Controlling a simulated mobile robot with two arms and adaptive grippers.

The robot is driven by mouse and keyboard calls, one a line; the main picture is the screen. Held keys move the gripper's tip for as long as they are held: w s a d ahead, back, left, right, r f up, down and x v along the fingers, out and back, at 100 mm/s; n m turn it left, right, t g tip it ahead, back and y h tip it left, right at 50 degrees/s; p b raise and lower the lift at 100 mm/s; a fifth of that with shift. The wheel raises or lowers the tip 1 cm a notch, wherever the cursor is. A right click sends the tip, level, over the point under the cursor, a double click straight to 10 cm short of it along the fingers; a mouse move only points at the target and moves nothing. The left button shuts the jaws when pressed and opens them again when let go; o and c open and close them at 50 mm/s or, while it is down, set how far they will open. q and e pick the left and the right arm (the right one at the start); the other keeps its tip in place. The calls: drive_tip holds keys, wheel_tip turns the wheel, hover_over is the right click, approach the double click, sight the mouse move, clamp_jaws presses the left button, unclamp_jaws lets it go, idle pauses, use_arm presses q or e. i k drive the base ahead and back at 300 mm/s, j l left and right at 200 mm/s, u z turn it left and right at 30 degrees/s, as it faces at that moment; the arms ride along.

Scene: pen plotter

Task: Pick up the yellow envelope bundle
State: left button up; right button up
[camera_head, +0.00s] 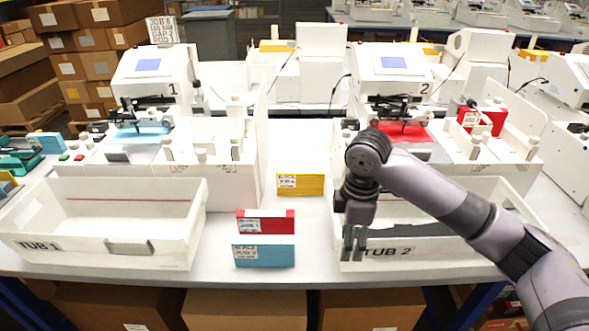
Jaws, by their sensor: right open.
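The yellow envelope bundle (311,184) stands on the white table between the two plotter stations, behind the red and blue bundles. It has a white label on its left part. My right gripper (354,243) points down in front of the left end of the tub marked TUB 2, to the right of and nearer than the yellow bundle. It is open, with nothing seen between its fingers, and is apart from the bundle. My left gripper is not in view.
A red bundle (276,222) and a blue bundle (277,256) stand nearer the front edge. TUB 1 (120,247) is at left, TUB 2 (440,252) at right. Plotter 1 (150,75) and plotter 2 (393,75) stand behind. Table behind the yellow bundle is clear.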

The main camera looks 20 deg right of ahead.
sight(290, 182)
drive_tip(key=i, duration=1.3)
